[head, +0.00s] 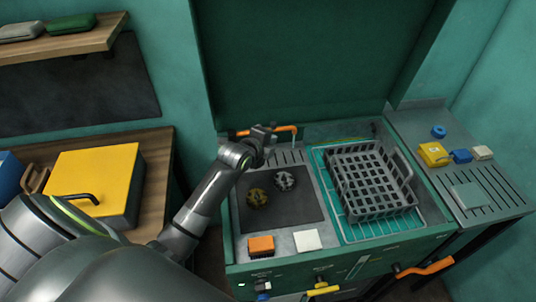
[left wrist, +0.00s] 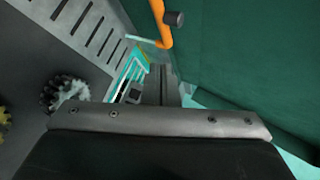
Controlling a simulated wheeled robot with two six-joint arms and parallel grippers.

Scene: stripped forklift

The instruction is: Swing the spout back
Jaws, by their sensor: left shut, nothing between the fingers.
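The orange spout (head: 285,128) runs along the back of the green wash unit, at the foot of its raised lid. Its right end bends down, and a thin pale strip hangs below it. In the left wrist view the spout (left wrist: 159,22) shows at the top, with a dark round knob on its side. My left gripper (head: 267,134) is shut and empty, in front of the spout and hiding its middle part. I cannot tell whether they touch. In the left wrist view the narrow closed fingers (left wrist: 160,86) point towards the back, below the spout. My right gripper is out of view.
A grey basket (head: 370,180) stands on a teal rack at the right. Two gear-like parts (head: 285,178) lie on the dark mat (head: 300,212). An orange block (head: 261,246) and a white block (head: 307,240) sit at the front. The raised lid (head: 310,60) stands behind.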

